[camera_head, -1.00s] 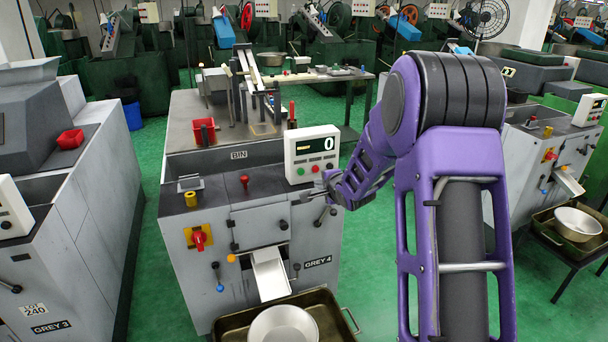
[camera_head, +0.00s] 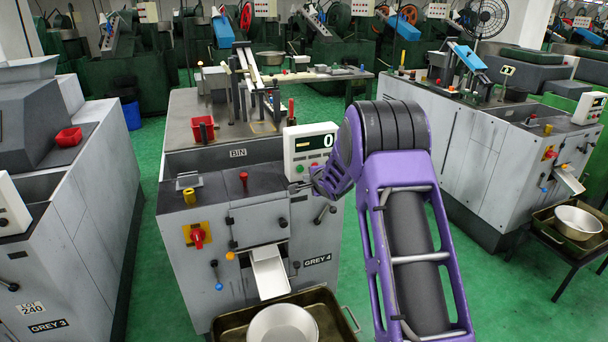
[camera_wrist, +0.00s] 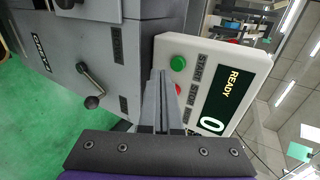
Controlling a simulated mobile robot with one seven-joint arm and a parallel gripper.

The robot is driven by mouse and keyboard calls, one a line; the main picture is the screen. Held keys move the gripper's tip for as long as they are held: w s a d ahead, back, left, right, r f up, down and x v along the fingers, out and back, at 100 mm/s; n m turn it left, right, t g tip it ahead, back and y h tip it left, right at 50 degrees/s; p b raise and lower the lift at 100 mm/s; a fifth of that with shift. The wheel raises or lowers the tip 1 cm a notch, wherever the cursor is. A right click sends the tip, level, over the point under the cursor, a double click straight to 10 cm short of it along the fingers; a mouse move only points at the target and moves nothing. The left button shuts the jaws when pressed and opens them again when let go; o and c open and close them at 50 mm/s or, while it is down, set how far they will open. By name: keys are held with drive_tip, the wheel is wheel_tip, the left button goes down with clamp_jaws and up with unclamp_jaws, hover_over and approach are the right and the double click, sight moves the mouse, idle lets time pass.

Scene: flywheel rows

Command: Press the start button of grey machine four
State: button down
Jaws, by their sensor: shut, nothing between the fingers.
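Grey machine four (camera_head: 262,215) stands at the centre of the head view, with the label GREY 4 (camera_head: 317,260) on its front. Its white control panel (camera_head: 303,143) sits on the top right corner; the wrist view also shows this panel (camera_wrist: 243,68) turned sideways, its display reading READY and 0. A green button (camera_wrist: 178,63) beside the word START is in plain sight.
Grey machine three (camera_head: 70,240) stands at the left, and another grey machine (camera_head: 500,150) at the right. A tray (camera_head: 232,327) with a metal bowl (camera_head: 282,325) lies below the chute. A black-knobbed lever (camera_wrist: 92,101) sticks out of the front near my gripper.

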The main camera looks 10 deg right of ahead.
sight(300, 167)
drive_tip(key=shift+w+a+r, duration=0.1)
drive_tip(key=shift+w+a, duration=0.05)
drive_tip(key=shift+w, duration=0.75)
drive_tip(key=shift+w+a+r, duration=0.1)
drive_tip(key=shift+w+a, duration=0.05)
drive_tip(key=shift+w, duration=0.75)
drive_tip(key=shift+w+a+r+p, duration=0.15)
drive_tip(key=shift+w+r+p, duration=0.3)
drive_tip(key=shift+w+p, duration=0.5)
drive_tip(key=shift+s, duration=0.2)
drive_tip(key=shift+a, duration=0.1)
